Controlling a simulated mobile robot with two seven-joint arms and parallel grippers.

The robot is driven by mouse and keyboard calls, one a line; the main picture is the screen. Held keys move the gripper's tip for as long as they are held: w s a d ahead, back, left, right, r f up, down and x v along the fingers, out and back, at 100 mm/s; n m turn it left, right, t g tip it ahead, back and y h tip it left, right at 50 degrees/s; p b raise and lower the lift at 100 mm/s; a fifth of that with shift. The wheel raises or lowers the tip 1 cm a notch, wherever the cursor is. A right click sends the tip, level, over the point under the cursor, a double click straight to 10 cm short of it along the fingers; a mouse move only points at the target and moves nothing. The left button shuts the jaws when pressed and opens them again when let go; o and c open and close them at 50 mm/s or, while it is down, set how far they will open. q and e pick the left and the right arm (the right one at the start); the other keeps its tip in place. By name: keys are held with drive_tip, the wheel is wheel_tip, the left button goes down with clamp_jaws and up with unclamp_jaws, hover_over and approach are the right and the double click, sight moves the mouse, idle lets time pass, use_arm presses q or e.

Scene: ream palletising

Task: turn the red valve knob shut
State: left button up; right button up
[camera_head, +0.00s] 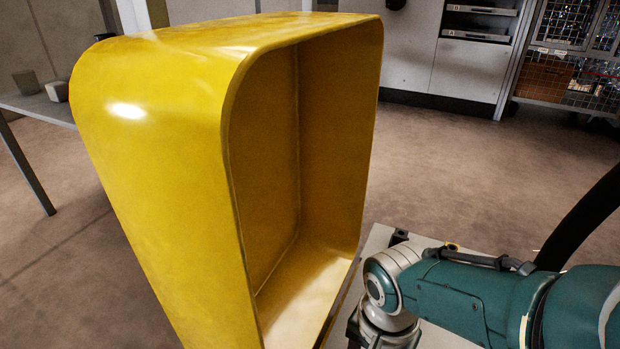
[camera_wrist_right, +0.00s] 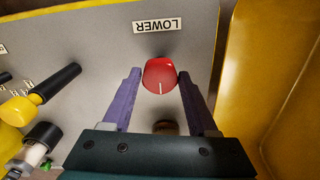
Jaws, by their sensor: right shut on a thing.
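The red valve knob (camera_wrist_right: 160,75) sits on a grey panel (camera_wrist_right: 100,45) in the right wrist view. It is round, with a white mark on its face that points toward the bottom of the picture. My right gripper (camera_wrist_right: 160,76) has its two purple fingers on either side of the knob and is shut on it. In the head view my right arm comes in from the right, and its fingers and the knob cannot be made out there. My left gripper is in neither view.
An upside-down LOWER label (camera_wrist_right: 158,25) is beside the knob. In the head view a large yellow housing (camera_head: 165,130) fills the middle.

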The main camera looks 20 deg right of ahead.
drive_tip(key=o, duration=1.4)
drive_tip(key=shift+c, duration=0.2)
wheel_tip(320, 180, up, 10)
drive_tip(key=p, duration=0.9)
drive_tip(key=shift+p, duration=0.35)
